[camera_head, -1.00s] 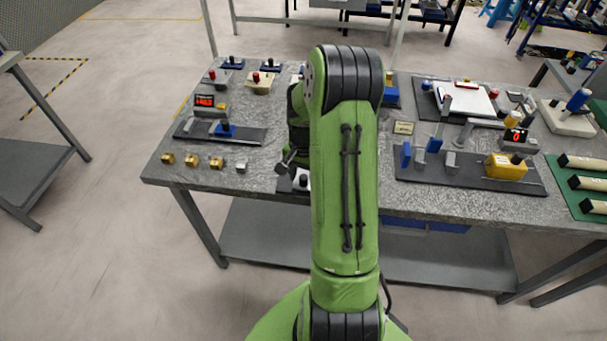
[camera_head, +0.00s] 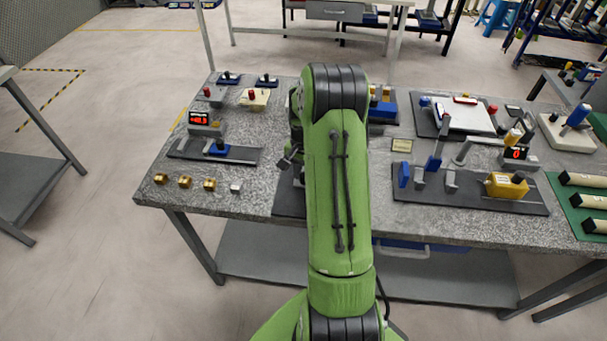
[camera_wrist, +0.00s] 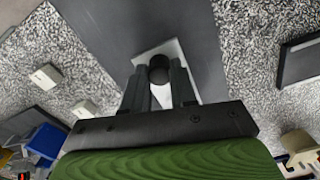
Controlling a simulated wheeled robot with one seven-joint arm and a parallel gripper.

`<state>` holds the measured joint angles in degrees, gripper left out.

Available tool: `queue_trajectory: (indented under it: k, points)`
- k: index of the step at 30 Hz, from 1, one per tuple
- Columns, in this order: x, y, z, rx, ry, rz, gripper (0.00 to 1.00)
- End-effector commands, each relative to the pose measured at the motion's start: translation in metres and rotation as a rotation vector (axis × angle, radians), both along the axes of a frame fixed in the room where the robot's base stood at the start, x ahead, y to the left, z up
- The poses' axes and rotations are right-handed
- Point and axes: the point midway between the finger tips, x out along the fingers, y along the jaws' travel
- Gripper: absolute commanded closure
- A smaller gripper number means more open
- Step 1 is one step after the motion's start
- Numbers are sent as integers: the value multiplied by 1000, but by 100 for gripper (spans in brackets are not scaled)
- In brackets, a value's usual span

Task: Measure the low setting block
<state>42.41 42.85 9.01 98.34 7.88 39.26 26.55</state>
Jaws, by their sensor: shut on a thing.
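In the wrist view, my gripper (camera_wrist: 158,92) is shut on the black round knob (camera_wrist: 158,70) of a pale flat block (camera_wrist: 175,55). The block is over a dark grey mat (camera_wrist: 192,22); I cannot tell whether it touches it. In the head view my arm hides the block and fingertips. I cannot tell whether this is the low setting block. A gauge with a red-lit display (camera_head: 199,119) stands at the left, beside a dark base with a blue-knobbed slider (camera_head: 217,148). Another display reading 0 (camera_head: 516,153) stands at the right, behind a dark base holding a yellow block (camera_head: 506,185).
Several small brass blocks (camera_head: 185,181) and a silver one (camera_head: 236,188) line the table's front left edge. Knobbed blocks (camera_head: 256,97) stand at the back left. A clipboard (camera_head: 468,117) lies at the back right. A green mat (camera_head: 575,212) with pale bars is far right.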

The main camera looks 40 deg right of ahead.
Motion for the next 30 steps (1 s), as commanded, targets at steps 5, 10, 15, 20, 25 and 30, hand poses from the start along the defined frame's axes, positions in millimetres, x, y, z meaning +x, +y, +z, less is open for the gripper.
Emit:
queue_trajectory:
  k: [5, 10, 15, 20, 25, 30]
  points:
    - [2, -2, 2, -9, -10, -1, 95]
    - [2, -2, 2, -7, -8, -1, 49]
    - [2, -1, 1, -6, -7, -1, 48]
    - [2, -1, 6, -6, -7, -1, 48]
    - [2, -2, 43, -8, -11, -1, 48]
    - [2, -2, 93, -9, -11, -2, 48]
